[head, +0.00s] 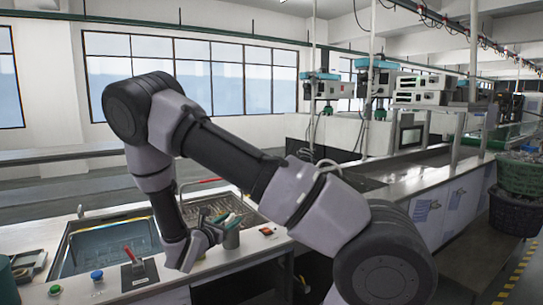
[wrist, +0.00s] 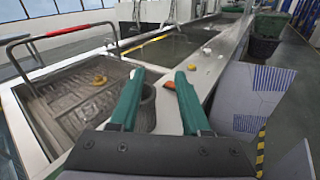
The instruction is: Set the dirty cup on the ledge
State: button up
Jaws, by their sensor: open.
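A dark grey cup (wrist: 148,112) stands at the right side of the basket tank (wrist: 60,72) in the wrist view, partly hidden behind my left finger. In the head view the cup (head: 231,239) is beside the basket tank's near corner, by the pale counter ledge (head: 250,246). My gripper (wrist: 159,74) is open, its two green fingers apart and above the cup's level. The cup shows between and below the fingers, and I cannot tell whether they touch it.
A water-filled tank (head: 108,246) lies left of the basket tank. A red-handled switch box (head: 139,272) and blue button (head: 97,275) sit on the front ledge. A small orange-red item (wrist: 170,85) lies on the counter. Dark baskets (head: 516,213) stand far right.

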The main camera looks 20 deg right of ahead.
jog(key=s+d+r+m+g+y, duration=0.3)
jog(key=s+d+r+m+g, duration=1)
jog(key=m, duration=0.4)
jog(key=s+a+r+m+t+y, duration=0.2)
jog(key=s+r+m+y, duration=0.3)
jog(key=r, duration=0.4)
jog(key=s+a+r+m+t+y, duration=0.3)
jog(key=s+r+m+t+y, duration=0.2)
jog(key=s+r+m, duration=0.3)
jog(key=shift+s+r+y, duration=0.4)
jog(key=shift+s+r, duration=0.2)
jog(key=shift+r, duration=0.1)
jog(key=shift+d, duration=0.1)
